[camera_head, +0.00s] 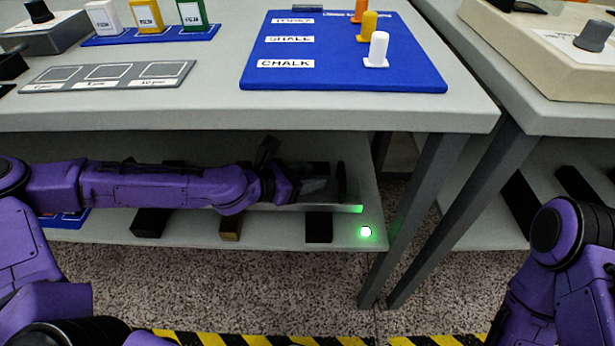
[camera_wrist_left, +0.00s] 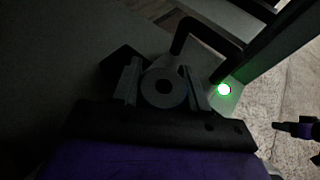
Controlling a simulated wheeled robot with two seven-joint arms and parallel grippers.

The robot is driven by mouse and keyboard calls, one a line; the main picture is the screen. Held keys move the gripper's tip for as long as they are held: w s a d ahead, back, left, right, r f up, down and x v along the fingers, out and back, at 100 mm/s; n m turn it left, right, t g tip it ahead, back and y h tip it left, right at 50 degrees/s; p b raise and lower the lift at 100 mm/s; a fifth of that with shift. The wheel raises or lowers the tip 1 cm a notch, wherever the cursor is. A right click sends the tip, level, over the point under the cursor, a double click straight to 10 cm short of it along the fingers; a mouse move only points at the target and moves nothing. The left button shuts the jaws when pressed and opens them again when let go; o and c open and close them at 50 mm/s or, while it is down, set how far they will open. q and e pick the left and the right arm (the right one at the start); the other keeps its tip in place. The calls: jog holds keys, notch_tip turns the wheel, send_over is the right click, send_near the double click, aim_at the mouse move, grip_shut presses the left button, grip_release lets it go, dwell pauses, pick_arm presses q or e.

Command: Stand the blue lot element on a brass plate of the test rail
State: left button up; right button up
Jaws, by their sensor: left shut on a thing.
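My left gripper (camera_head: 322,187) reaches in over the lower shelf, under the table top. A dark bent bar (camera_wrist_left: 213,36) stands just beyond the fingers. I cannot make out a blue lot element or a brass plate. A grey strip with three square plates (camera_head: 107,76) lies on the table top; I cannot tell if it is the test rail. My right arm (camera_head: 562,250) enters at the right; a small dark end (camera_wrist_left: 295,129) in the wrist view may be its gripper.
White, yellow and green elements (camera_head: 193,14) stand on a blue tray at the back left. A blue board (camera_head: 335,70) holds white, orange and yellow pegs. A lit green lamp (camera_head: 366,231) and dark blocks (camera_head: 319,228) are on the shelf. Table legs (camera_head: 412,215) stand at its right.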

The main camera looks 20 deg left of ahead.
aim_at(297, 173)
pick_arm(q)
jog(key=o, duration=1.1)
jog(key=shift+o, duration=0.2)
jog(key=shift+r+p, duration=0.1)
jog(key=shift+p, duration=0.2)
jog(key=p+v, duration=0.2)
jog(key=v, duration=0.1)
jog(key=r+p+v, duration=0.1)
jog(key=p+v, duration=0.1)
jog(key=shift+w, duration=0.15)
jog(key=f+p+v, duration=0.1)
jog(key=p+v, duration=0.5)
jog(key=v, duration=0.1)
jog(key=shift+p, duration=0.35)
